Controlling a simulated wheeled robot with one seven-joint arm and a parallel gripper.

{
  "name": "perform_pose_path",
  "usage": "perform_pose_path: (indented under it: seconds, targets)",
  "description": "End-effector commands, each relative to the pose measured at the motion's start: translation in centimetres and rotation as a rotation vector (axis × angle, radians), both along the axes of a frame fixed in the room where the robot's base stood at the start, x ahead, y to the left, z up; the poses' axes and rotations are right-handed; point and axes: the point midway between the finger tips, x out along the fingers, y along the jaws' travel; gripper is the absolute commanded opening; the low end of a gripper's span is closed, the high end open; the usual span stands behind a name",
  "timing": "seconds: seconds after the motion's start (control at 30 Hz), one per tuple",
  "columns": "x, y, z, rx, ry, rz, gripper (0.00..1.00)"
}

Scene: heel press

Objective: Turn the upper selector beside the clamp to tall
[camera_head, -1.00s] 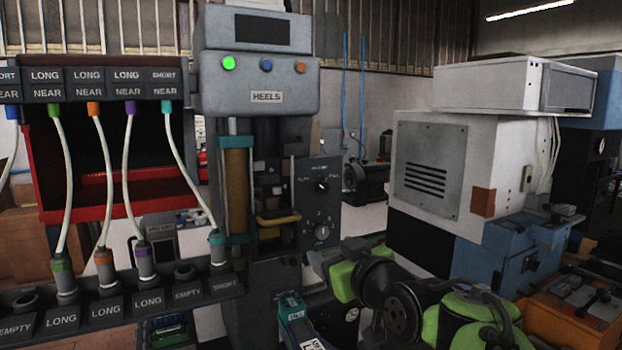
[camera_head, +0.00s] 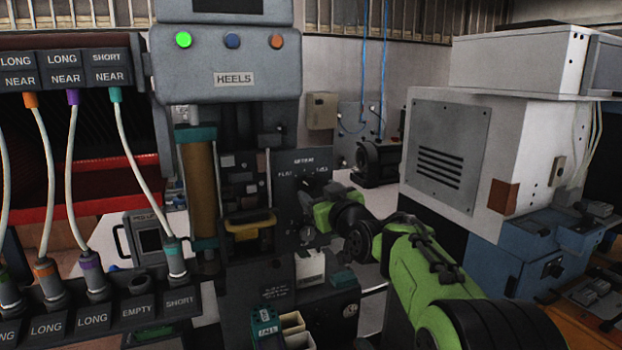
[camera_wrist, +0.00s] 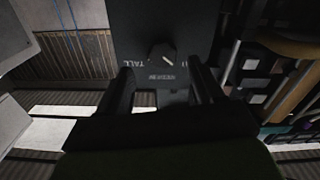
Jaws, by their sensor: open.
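The selector panel (camera_head: 290,165) is dark grey, right of the clamp with its yellow bar (camera_head: 250,223), and carries FLAT, MEDIUM and TALL labels. In the head view my gripper (camera_head: 308,205) is in front of the panel and hides the upper selector. The wrist view shows the labels upside down. There the dark selector knob (camera_wrist: 162,53) has a pale pointer mark slanting to the picture's lower right, away from TALL at the left. My gripper (camera_wrist: 162,72) is open, one finger on each side of the knob in the picture. I cannot tell whether they touch.
A brown roller (camera_head: 199,188) with teal ends stands left of the clamp. White hoses with coloured collars hang farther left above a socket rail (camera_head: 180,302). Below the panel is a dark box (camera_head: 330,305). A grey-white machine (camera_head: 445,150) stands at the right.

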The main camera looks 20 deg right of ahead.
Motion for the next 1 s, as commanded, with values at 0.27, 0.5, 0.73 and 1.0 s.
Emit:
perform_pose_path:
  seconds: [0.27, 0.5, 0.73, 1.0]
  targets:
    - [5.0, 0.1, 0.2, 0.0, 0.0, 0.002, 0.66]
    - [5.5, 0.1, 0.1, -0.001, 0.0, 0.001, 0.66]
    - [5.4, 0.1, 0.0, 0.0, 0.0, 0.001, 0.42]
    - [5.4, 0.1, 0.0, 0.0, 0.0, 0.001, 0.1]
